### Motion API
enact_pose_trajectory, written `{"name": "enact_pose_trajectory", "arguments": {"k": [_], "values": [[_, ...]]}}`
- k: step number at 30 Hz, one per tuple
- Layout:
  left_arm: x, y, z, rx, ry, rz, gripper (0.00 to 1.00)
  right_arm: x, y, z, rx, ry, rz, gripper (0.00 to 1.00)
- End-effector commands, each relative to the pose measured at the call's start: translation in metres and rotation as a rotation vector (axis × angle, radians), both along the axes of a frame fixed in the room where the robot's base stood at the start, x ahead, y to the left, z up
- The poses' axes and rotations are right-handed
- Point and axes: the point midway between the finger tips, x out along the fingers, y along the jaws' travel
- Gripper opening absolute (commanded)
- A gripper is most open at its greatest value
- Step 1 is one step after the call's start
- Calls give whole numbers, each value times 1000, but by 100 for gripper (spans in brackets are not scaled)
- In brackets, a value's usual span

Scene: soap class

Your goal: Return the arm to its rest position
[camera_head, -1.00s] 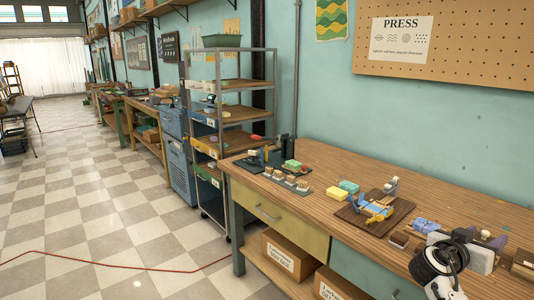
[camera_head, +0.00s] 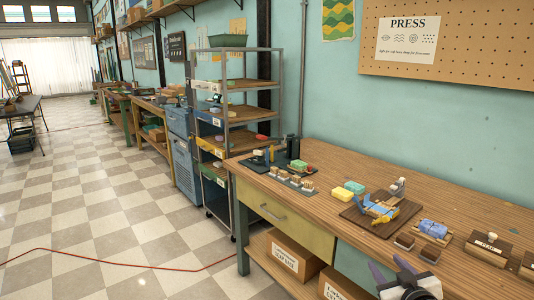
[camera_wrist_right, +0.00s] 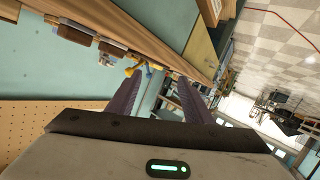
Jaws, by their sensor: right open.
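My right gripper (camera_head: 392,279) shows at the bottom of the head view, in front of the workbench's front edge and low beside it. Its two purple fingers stand apart with nothing between them. In the right wrist view the same gripper (camera_wrist_right: 158,100) is open and empty, with the bench edge beyond it. The wooden workbench (camera_head: 458,196) runs along the wall. My left gripper does not show in either view.
On the bench are a dark wooden board (camera_head: 354,217) with a blue and yellow tool, a blue block (camera_head: 432,229), yellow and green blocks, and a stamp (camera_head: 489,244). A shelf rack (camera_head: 240,115) stands behind.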

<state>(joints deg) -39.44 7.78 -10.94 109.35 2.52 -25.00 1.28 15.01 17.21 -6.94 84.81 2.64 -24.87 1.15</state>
Motion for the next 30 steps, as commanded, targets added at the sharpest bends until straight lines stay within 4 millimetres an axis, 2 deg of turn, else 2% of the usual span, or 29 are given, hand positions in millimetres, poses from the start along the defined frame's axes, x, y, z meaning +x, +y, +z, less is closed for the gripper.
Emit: {"name": "enact_pose_trajectory", "arguments": {"k": [1,3,5,8,9,13,15,18,21,30], "values": [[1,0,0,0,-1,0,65,-22,13,-30,13,44,16,46],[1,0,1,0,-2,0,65,-55,30,-66,31,100,37,46],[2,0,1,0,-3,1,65,-87,46,-95,52,151,54,46],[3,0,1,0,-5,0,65,-145,72,-139,89,236,79,46],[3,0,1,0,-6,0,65,-170,82,-154,106,271,87,46],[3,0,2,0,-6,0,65,-252,111,-191,164,381,105,46],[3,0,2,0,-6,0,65,-291,124,-204,193,433,109,46],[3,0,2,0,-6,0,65,-336,137,-213,227,491,110,46],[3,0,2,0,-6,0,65,-364,145,-217,249,527,107,46],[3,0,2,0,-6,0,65,-364,145,-217,249,527,107,46]]}}
